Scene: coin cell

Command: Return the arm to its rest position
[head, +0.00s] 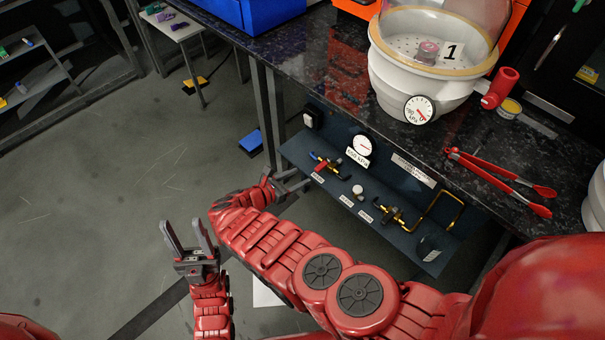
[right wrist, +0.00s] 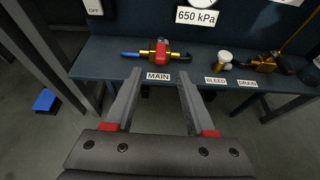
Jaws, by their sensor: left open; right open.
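My right gripper (head: 299,180) is open and empty, in front of the valve shelf. In the right wrist view its open fingers (right wrist: 159,76) point toward the label MAIN, with nothing between them. The main valve (head: 322,163) has a red handle and a blue end; it also shows in the right wrist view (right wrist: 160,55), just beyond the fingertips and apart from them. My left gripper (head: 182,224) is open and empty above the floor at the lower left, its fingers pointing up in the picture. My right arm crosses from the lower right.
The shelf also holds bleed (head: 358,190) and drain (head: 392,215) valves under a 650 kPa gauge (head: 361,146). Table legs stand left of the shelf.

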